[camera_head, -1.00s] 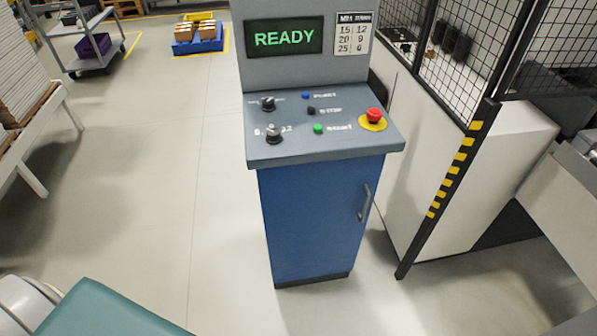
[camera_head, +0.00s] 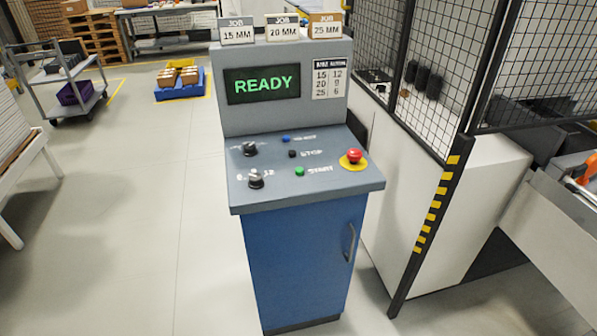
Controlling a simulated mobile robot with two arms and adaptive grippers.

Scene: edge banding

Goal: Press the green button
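The green button (camera_head: 300,171) is small and sits on the sloped top of the control console (camera_head: 306,260), beside the label START. A black button (camera_head: 292,154) labelled STOP and a blue button (camera_head: 286,139) are above it. A red mushroom button (camera_head: 354,156) on a yellow disc is to its right. Two dark knobs, an upper one (camera_head: 249,149) and a lower one (camera_head: 256,179), are to its left. The screen (camera_head: 262,84) reads READY in green. Neither of my grippers is in view, and nothing covers the green button.
Job signs for 15, 20 and 25 MM (camera_head: 283,29) stand on the console. A mesh fence (camera_head: 430,75) with a yellow-black striped post (camera_head: 432,215) is close on the right. A trolley (camera_head: 68,80) and blue pallet (camera_head: 181,90) are behind left. The floor (camera_head: 130,220) left of the console is open.

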